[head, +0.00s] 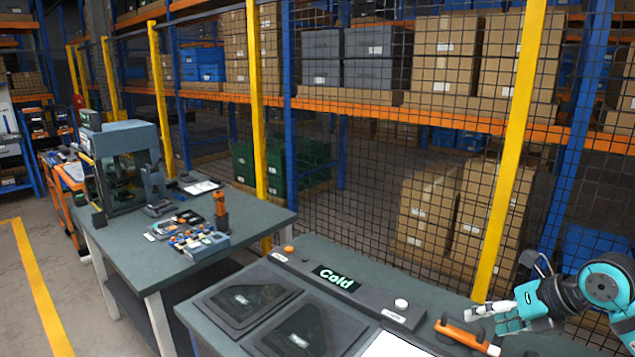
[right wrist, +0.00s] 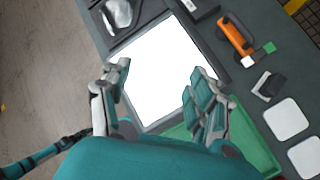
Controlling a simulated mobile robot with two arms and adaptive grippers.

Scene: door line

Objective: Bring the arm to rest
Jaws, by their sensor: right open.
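My right gripper (head: 486,317) is at the lower right of the head view, above the near workbench (head: 262,262). In the right wrist view its two teal-and-grey fingers (right wrist: 162,82) are spread wide with nothing between them. They are above a bright white panel (right wrist: 155,68) set in the bench; whether they touch anything below cannot be told, but they look clear of it. My left gripper is not in the head view.
An orange-handled tool (head: 459,333) lies near the right gripper; it also shows in the wrist view (right wrist: 236,38). A green tray (right wrist: 255,145) is under the gripper. The bench has a "Cold" sign (head: 336,278) and dark recessed panels (head: 247,300). A mesh fence (head: 380,200) stands behind.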

